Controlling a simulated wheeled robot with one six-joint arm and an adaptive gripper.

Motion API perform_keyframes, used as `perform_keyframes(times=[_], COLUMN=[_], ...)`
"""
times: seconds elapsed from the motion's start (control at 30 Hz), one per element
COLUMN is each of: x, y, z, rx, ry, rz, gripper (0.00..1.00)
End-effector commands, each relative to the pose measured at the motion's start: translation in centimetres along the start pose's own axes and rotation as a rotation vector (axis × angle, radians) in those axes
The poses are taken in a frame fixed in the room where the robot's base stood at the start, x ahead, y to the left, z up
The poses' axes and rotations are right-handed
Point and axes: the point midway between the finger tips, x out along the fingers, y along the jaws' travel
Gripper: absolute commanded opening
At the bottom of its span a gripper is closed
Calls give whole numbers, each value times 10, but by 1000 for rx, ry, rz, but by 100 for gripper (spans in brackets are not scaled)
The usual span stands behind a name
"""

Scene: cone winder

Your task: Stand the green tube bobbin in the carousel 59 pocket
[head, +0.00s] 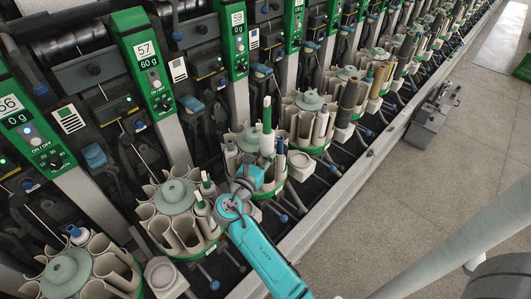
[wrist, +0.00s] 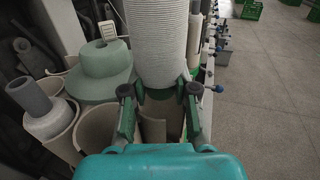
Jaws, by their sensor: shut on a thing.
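The green tube bobbin (head: 267,142) is wound with white yarn and has a green tube end sticking up. It stands upright in my gripper (head: 262,164), over the right part of the carousel under panel 59 (head: 237,18). In the wrist view the white winding (wrist: 157,40) rises between the two dark fingers of my gripper (wrist: 158,92), which is shut on its lower part. Beige pocket walls (wrist: 153,130) show below and behind the fingers. The bobbin's lower end is mostly hidden, so I cannot tell whether it is inside a pocket.
The carousel's green hub (wrist: 103,72) is left of the bobbin, with a grey tube bobbin (wrist: 45,105) in a nearby pocket. The carousel under panel 57 (head: 174,197) lies close to my arm. More carousels line the machine; open floor (head: 410,200) is at right.

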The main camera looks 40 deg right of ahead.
Motion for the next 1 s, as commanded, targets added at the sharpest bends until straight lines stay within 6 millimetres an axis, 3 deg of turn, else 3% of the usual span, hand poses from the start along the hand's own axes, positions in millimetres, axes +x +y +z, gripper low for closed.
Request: perform_keyframes(times=[0.1, 0.13, 0.23, 0.67, 1.0], x=[0, 0, 0, -7, -69], y=[0, 0, 0, 1, 1], z=[0, 0, 0, 0, 0], rx=[0, 0, 0, 0, 0], ry=[0, 0, 0, 0, 0], rz=[0, 0, 0, 2, 5], gripper=[0, 33, 57, 57, 57])
